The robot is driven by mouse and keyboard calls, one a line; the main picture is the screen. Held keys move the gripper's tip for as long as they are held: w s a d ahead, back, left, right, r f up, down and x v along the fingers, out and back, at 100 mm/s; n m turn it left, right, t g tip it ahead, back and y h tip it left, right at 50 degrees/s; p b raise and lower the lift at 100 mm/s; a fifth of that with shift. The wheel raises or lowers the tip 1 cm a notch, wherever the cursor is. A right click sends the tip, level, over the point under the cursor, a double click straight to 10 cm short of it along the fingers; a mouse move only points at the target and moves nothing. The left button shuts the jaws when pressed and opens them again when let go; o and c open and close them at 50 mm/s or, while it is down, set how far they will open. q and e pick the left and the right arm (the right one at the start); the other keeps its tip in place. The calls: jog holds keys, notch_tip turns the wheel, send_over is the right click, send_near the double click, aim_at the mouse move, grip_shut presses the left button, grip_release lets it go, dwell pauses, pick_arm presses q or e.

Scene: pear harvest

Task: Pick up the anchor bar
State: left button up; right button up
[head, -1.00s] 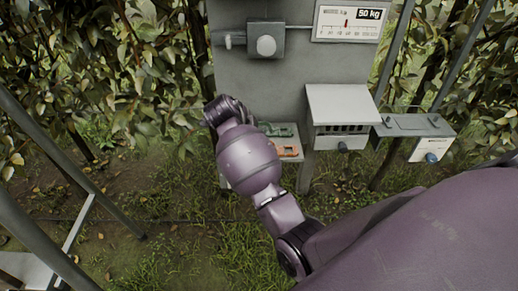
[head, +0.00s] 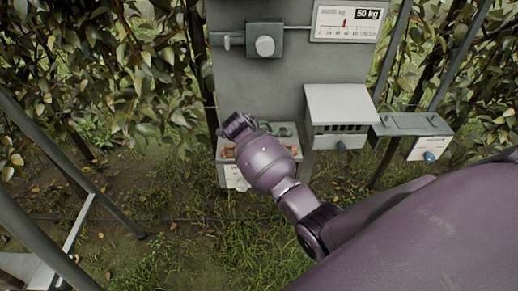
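No part is clearly recognisable as the anchor bar. A small grey tray (head: 234,173) low on the grey post holds orange pieces (head: 228,152) at its left and green-grey pieces (head: 284,129) at its right. Which of these, if any, is the anchor bar I cannot tell. My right arm comes in from the lower right, and its dark wrist end is above the tray's back. The arm covers the middle of the tray. The fingers of my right gripper are hidden behind the wrist. My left gripper is not in view.
A grey panel (head: 262,95) carries a knob box (head: 264,40) and a 50 kg gauge (head: 347,20). A slotted box (head: 338,105) and a side shelf (head: 411,124) stand right of the tray. Metal poles (head: 75,175) stand at left; grass lies below.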

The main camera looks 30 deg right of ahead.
jog(key=shift+w+d+f, duration=0.15)
jog(key=shift+d+f, duration=0.15)
jog(key=shift+f, duration=0.15)
jog(key=shift+c, duration=0.2)
grip_shut()
jog(key=shift+r, duration=0.1)
